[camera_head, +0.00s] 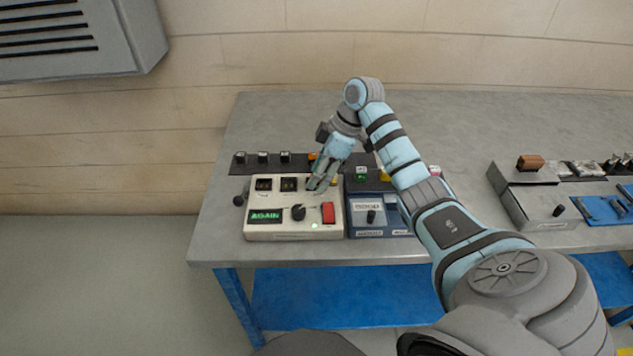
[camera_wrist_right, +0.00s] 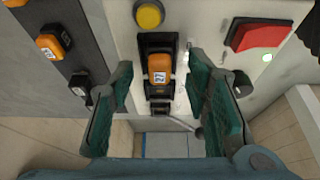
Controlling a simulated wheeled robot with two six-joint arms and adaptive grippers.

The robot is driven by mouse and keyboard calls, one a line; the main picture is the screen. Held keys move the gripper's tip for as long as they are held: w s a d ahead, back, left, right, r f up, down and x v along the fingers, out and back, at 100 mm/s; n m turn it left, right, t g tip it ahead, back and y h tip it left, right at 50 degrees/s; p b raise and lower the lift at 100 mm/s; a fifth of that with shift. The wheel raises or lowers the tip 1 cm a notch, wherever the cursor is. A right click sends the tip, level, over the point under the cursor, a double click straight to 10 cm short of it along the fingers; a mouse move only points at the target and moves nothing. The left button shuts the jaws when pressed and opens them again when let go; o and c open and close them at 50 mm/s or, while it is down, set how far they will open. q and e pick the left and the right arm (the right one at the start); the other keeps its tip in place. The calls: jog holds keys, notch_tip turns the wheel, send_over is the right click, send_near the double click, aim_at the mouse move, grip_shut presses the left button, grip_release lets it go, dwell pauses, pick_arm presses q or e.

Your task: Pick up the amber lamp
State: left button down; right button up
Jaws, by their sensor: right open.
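In the right wrist view an amber lamp (camera_wrist_right: 159,66) with a small white label sits in a dark socket (camera_wrist_right: 160,105) on the pale test box. My right gripper (camera_wrist_right: 159,82) is open, with one green-padded finger on each side of the lamp and a gap to both. In the head view my right gripper (camera_head: 320,184) is over the upper right part of the cream test box (camera_head: 293,234), and hides the lamp there. A second amber piece (camera_wrist_right: 50,45) sits on a dark rail at the left of the wrist view. My left gripper is not seen.
The bench behind is clear.

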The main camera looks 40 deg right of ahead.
jog(key=c, duration=1)
